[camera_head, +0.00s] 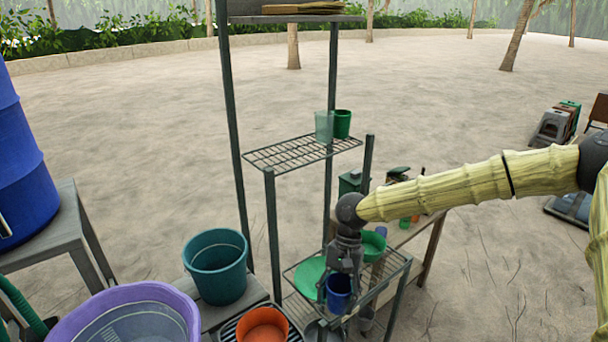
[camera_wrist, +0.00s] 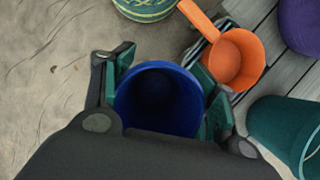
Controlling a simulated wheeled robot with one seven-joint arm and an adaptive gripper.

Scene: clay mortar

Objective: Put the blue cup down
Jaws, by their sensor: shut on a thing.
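The blue cup (camera_head: 338,293) is upright in my gripper (camera_head: 338,282) at the lower wire shelf (camera_head: 396,268) in the head view. In the wrist view I look down into the cup's dark open mouth (camera_wrist: 160,98). The two fingers of my gripper (camera_wrist: 161,88) press its left and right sides. I cannot tell whether the cup's bottom touches anything.
A green plate (camera_head: 308,273) and green bowl (camera_head: 373,244) are near the cup. An orange dipper (camera_wrist: 229,62), teal bucket (camera_head: 216,268) and purple basin (camera_head: 75,325) stand left. Upper-shelf cups (camera_head: 342,123) and shelf posts (camera_head: 273,235) rise behind.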

